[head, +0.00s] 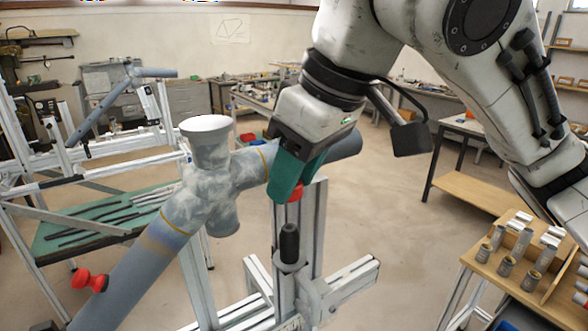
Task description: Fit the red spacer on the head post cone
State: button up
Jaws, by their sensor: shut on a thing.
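My gripper (293,188), with green fingers, points down near the middle of the head view. It is shut on the red spacer (297,193), of which only a small part shows between and beside the fingers. Below it stands a black, round-topped piece (289,241) on a grey collar, upright on a metal post; it looks like the head post cone. The spacer is above this cone and apart from it, with a visible gap. How exactly the two line up cannot be told from this view.
A grey-blue tube frame (150,262) with a pale cup-shaped top lies left of the cone and passes behind my gripper. A red knob (90,280) sits at lower left. Aluminium profiles (313,235) rise behind the cone. A wooden bench (510,275) with metal parts stands right.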

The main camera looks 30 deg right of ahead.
jog(key=b, duration=0.4)
send_over(298, 241)
jog(key=shift+w+a+f, duration=0.1)
jog(key=shift+w+f, duration=0.05)
jog(key=shift+f, duration=2)
jog(key=shift+p, duration=0.4)
jog(key=shift+f+b, duration=1.95)
jog(key=shift+f, duration=1.1)
jog(key=o, duration=1.1)
jog(key=v, duration=1.1)
jog(key=shift+f, duration=0.1)
